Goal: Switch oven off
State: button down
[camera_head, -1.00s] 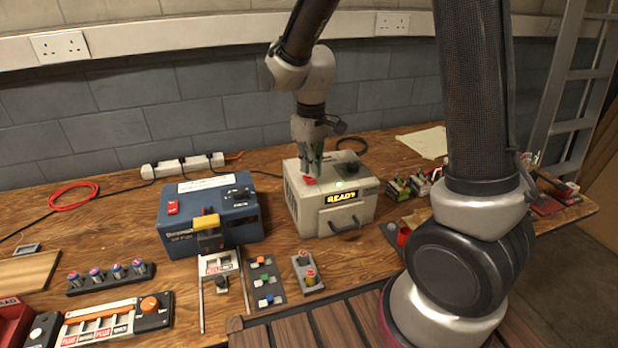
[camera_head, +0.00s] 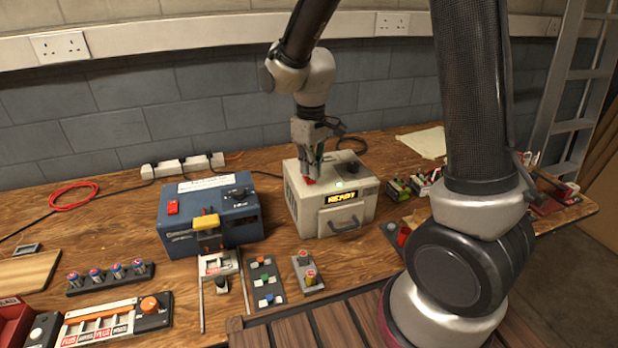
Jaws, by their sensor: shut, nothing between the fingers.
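The oven (camera_head: 305,214) is a cream box on the bench with a front door and handle. Its yellow display (camera_head: 341,199) is lit and seems to read READY. A red switch (camera_head: 309,181) sits on the oven's top at the left, partly hidden by my gripper. A small green light (camera_head: 340,184) shows on the top too. My gripper (camera_head: 311,174) is shut and empty, pointing down with its fingertips at the red switch. I cannot tell whether they touch it or which way the switch is set.
A blue box (camera_head: 180,240) with a red switch and yellow part stands left of the oven. Small blocks (camera_head: 400,190) lie to its right. A socket strip (camera_head: 183,165) is behind. A slotted holder (camera_head: 308,272) and button tray (camera_head: 264,282) sit in front.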

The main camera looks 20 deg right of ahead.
aim_at(311, 180)
jog(key=shift+f, duration=0.9)
jog(key=shift+r, duration=0.1)
dwell(0.3)
jog(key=shift+r, duration=3.4)
jog(key=shift+s+d+f+m+g, duration=0.15)
jog(key=shift+s+d+f+g, duration=0.1)
jog(key=shift+s, duration=0.35)
jog(key=shift+s+d+f+m+g, duration=0.15)
jog(key=shift+s+d, duration=0.05)
jog(key=shift+s, duration=0.35)
jog(key=s+d+r+m+t, duration=0.5)
jog(key=s+d+r, duration=0.8)
jog(key=s, duration=0.4)
jog(key=shift+s+d+r, duration=0.2)
jog(key=shift+s+d, duration=0.15)
jog(key=shift+d, duration=0.15)
